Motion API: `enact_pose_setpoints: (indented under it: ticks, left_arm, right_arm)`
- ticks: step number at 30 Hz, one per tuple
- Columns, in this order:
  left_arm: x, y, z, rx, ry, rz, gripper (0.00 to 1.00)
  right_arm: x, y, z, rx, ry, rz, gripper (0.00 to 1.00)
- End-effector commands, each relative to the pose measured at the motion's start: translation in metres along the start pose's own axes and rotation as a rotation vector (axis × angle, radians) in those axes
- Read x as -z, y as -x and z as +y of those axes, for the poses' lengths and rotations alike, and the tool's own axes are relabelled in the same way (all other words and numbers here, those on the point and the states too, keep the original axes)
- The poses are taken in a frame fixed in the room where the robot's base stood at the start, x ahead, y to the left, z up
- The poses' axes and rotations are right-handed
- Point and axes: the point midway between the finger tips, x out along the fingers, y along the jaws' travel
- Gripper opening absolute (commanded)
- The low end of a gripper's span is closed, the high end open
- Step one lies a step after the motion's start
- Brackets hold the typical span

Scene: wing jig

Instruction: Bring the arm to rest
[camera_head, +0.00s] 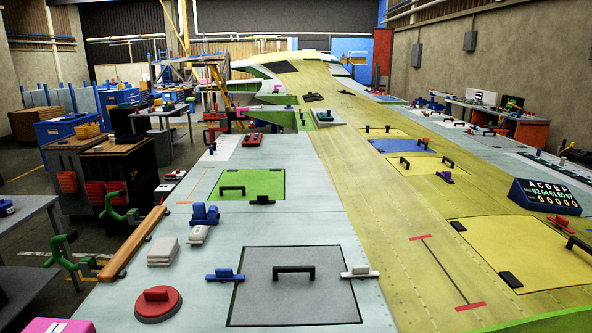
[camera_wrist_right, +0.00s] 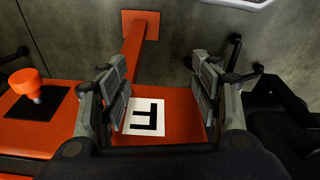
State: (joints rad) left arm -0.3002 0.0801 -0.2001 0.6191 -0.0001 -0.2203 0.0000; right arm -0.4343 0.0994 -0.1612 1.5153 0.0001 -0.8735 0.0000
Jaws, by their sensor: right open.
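My right gripper (camera_wrist_right: 160,88) is open in the right wrist view, its two fingers wide apart with nothing held between them. Beyond and between the fingers is an orange surface with a white label (camera_wrist_right: 139,117) bearing a black mark. I cannot tell whether the fingers touch that surface. Neither of my arms shows in the head view, and my left gripper is in no view.
The wing surface (camera_head: 385,225) fills the head view's middle, with a grey handled panel (camera_head: 293,305), a red round piece (camera_head: 158,303) and a dark number display (camera_head: 544,196) on it. In the wrist view an orange knob (camera_wrist_right: 28,83) stands at left.

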Motion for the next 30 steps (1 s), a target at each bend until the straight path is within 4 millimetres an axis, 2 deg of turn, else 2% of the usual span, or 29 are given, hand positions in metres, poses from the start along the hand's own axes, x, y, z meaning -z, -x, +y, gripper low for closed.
enact_pose_setpoints:
  ticks: [1,3,9,13,15,18,21,30]
  left_arm:
    - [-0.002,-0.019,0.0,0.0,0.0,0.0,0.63]
    - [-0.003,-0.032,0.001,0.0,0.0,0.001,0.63]
    - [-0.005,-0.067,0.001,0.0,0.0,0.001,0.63]
    - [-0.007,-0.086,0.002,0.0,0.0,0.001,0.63]
    - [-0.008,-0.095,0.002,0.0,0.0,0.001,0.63]
    - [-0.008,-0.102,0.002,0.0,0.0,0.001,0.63]
    - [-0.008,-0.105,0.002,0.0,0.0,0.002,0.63]
    - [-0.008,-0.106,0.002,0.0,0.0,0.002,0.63]
  right_arm:
    - [-0.019,-0.036,-0.001,0.001,0.002,-0.016,0.58]
    - [-0.041,-0.069,-0.003,0.003,0.005,-0.029,0.58]
    - [-0.111,-0.15,-0.006,0.006,0.013,-0.064,0.58]
    - [-0.157,-0.188,-0.007,0.008,0.018,-0.084,0.58]
    - [-0.177,-0.202,-0.007,0.008,0.021,-0.092,0.58]
    - [-0.199,-0.215,-0.007,0.009,0.023,-0.1,0.58]
    - [-0.211,-0.22,-0.007,0.009,0.025,-0.103,0.58]
    - [-0.215,-0.221,-0.007,0.009,0.026,-0.106,0.58]
